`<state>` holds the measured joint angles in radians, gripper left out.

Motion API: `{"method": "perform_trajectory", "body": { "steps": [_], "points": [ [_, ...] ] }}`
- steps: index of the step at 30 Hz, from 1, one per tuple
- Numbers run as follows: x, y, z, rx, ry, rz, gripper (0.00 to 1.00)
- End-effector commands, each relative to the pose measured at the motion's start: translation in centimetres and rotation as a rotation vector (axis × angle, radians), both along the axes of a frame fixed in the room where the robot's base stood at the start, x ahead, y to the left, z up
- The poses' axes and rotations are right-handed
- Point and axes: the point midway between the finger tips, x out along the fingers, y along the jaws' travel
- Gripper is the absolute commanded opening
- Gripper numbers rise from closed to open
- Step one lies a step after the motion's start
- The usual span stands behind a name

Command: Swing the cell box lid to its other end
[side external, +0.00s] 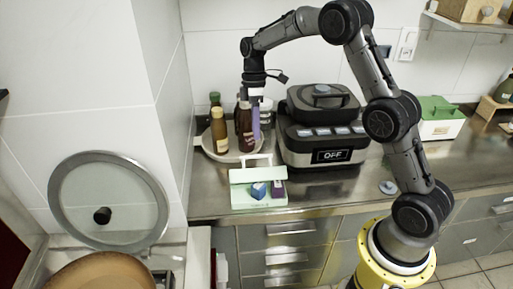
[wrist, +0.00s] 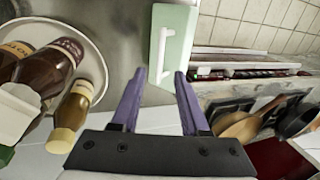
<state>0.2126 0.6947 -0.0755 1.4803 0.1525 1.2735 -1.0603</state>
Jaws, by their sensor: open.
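The cell box (side external: 245,201) is a pale green box near the front edge of the steel counter. Its lid (side external: 240,176) is a pale green panel with a white bar handle (side external: 257,158). A blue block (side external: 259,190) and a purple block (side external: 278,189) show at the box's front; I cannot tell how deep they sit. In the wrist view the pale green lid (wrist: 184,28) and white handle (wrist: 163,52) lie just beyond my fingertips. My gripper (wrist: 160,75) has purple fingers, apart and empty. It also shows in the side view (side external: 256,136), pointing down above and behind the box.
A round tray (side external: 226,158) with several bottles (side external: 219,130) stands left behind the box. A black and grey cooker marked OFF (side external: 323,128) stands close on the right. A glass lid (side external: 110,200) and pan are at front left.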

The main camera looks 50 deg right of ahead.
Motion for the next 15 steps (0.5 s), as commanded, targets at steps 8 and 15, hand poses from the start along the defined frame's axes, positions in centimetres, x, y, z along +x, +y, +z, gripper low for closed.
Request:
{"method": "perform_trajectory", "body": {
  "steps": [8, 15],
  "points": [
    [-1.0, 1.0, -4.6, 0.002, 0.003, 0.001, 0.45],
    [-1.3, 1.3, -6.2, 0.002, 0.000, 0.001, 0.45]
  ]
}}
